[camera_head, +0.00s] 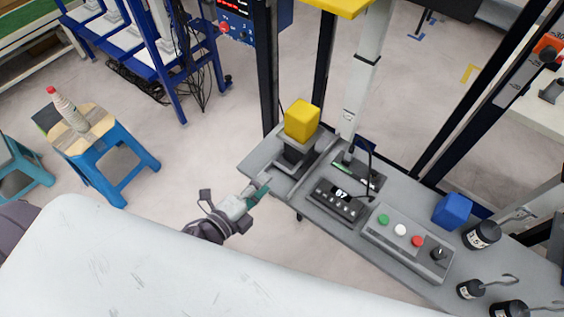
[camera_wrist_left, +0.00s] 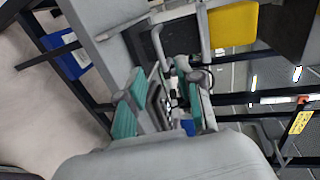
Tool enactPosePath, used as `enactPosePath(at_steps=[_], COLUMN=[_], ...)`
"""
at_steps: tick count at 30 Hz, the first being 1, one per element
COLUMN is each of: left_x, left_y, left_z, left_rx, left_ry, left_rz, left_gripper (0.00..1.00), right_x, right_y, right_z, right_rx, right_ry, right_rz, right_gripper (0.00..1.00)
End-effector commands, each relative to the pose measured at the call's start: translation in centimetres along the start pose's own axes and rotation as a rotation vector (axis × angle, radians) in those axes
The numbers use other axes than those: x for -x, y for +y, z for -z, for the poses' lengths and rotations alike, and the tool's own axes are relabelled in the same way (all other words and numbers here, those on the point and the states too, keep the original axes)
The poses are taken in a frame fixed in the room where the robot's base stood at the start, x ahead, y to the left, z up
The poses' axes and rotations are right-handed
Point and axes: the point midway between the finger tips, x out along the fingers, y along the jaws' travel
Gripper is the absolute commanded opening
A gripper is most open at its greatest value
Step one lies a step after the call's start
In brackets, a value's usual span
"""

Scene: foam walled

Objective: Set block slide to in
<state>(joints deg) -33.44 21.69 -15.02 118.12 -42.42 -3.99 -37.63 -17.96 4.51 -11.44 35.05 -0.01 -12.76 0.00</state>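A yellow foam block (camera_head: 302,120) sits on a dark grey slide carriage (camera_head: 291,158) at the left end of the grey bench. The block also shows at the top of the left wrist view (camera_wrist_left: 233,25). My left gripper (camera_head: 257,196) is in front of the bench's left end, just short of the carriage. Its teal fingertips are spread apart with nothing between them, as the left wrist view (camera_wrist_left: 163,97) shows. A grey bar-shaped handle (camera_wrist_left: 186,72) stands just beyond the fingers there. Whether the fingers touch anything cannot be told. My right gripper is not in view.
A display box (camera_head: 337,200) and a button panel (camera_head: 408,243) lie along the bench. A blue block (camera_head: 452,211) and black weights (camera_head: 481,234) stand at its right. Dark uprights rise behind the slide. A blue stool (camera_head: 100,160) stands left on open floor.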

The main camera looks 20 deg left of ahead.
Motion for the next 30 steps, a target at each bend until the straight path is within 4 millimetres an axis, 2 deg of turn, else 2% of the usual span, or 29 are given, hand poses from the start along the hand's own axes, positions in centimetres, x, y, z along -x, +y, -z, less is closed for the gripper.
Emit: enactPosePath(at_steps=[1, 6, 12, 18, 25, 26, 30], left_x=[-1.2, -4.5, -7.2, -8.2, -8.3, -8.3, -8.2], left_y=[-0.4, -0.3, -0.1, -0.1, 0.0, 0.0, 0.0], left_z=[0.0, 0.0, 0.0, 0.1, 0.1, 0.1, 0.1], left_rx=[0.0, 0.001, 0.001, 0.0, 0.0, 0.0, 0.0], left_ry=[0.001, 0.0, 0.001, 0.002, 0.002, 0.002, 0.002], left_rz=[0.004, 0.003, 0.001, 0.001, 0.0, 0.0, 0.0], left_gripper=[0.35, 0.35, 0.35, 0.35, 0.35, 0.32, 0.09], right_x=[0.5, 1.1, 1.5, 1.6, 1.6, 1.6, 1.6], right_y=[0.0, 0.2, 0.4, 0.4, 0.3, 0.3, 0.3], right_z=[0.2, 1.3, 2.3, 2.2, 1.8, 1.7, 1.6], right_rx=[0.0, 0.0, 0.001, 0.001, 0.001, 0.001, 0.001], right_ry=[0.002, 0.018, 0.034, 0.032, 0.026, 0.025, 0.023], right_rz=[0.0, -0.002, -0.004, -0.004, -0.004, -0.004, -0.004], right_gripper=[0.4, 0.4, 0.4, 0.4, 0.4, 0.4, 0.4])
